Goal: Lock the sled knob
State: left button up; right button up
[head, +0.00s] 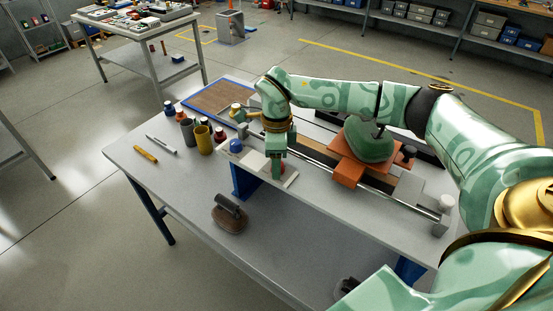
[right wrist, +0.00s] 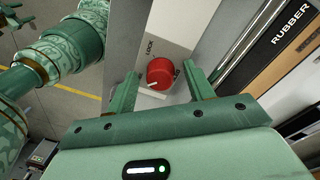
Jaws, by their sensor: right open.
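The red sled knob (right wrist: 160,73) sits on a pale panel (right wrist: 178,30) in the right wrist view. A white mark shows on its lower left edge. The word LOCK is printed on the panel just beyond the knob, slightly to its left. My right gripper (right wrist: 164,90) is open, with one finger on each side of the knob and a visible gap to each finger. In the head view my right gripper (head: 277,172) points down over the white panel at the table's front edge and mostly hides the knob.
An orange block with a green rounded body (head: 368,143) stands by a metal rail (head: 385,198) to the right. Cups (head: 203,139), small bottles, a blue ball (head: 236,146) and an orange marker (head: 145,154) are left of my gripper.

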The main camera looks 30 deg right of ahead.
jog(key=shift+d, duration=0.1)
jog(key=c, duration=1)
jog(key=shift+r, duration=0.1)
jog(key=m+p, duration=0.2)
jog(key=m, duration=0.1)
jog(key=shift+r, duration=0.1)
jog(key=m+p, duration=0.2)
jog(key=m, duration=0.3)
jog(key=m+p, duration=0.2)
jog(key=m, duration=0.3)
jog(key=shift+d+r+t, duration=0.1)
jog(key=shift+t, duration=0.3)
jog(key=m+p, duration=0.1)
jog(key=m, duration=0.3)
jog(key=shift+m, duration=0.4)
jog(key=shift+d+p, duration=0.1)
jog(key=shift+p, duration=0.2)
